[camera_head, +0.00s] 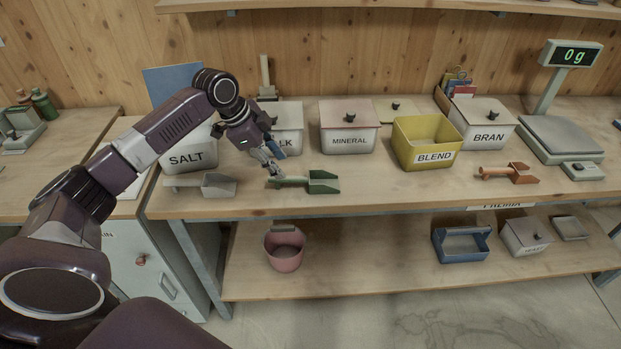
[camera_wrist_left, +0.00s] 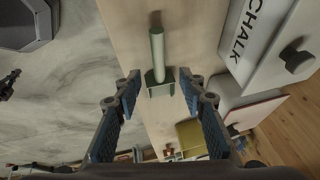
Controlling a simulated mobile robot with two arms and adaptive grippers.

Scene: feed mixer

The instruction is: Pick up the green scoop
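The green scoop (camera_head: 316,181) lies on the table in front of the chalk and mineral bins, its handle to the left and its open pan to the right. In the left wrist view the scoop (camera_wrist_left: 158,62) lies between and beyond the fingertips. My left gripper (camera_head: 272,162) is above the handle end in the head view. In the left wrist view the left gripper (camera_wrist_left: 162,90) has its blue-padded fingers spread wide with nothing between them. Whether a finger touches the scoop cannot be told. My right gripper is not in view.
A grey scoop (camera_head: 217,185) lies to the left and an orange scoop (camera_head: 520,173) to the right. Behind stand the salt bin (camera_head: 186,158), mineral bin (camera_head: 348,140), yellow blend tub (camera_head: 428,130) and bran bin (camera_head: 490,115). A scale (camera_head: 560,135) stands at far right.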

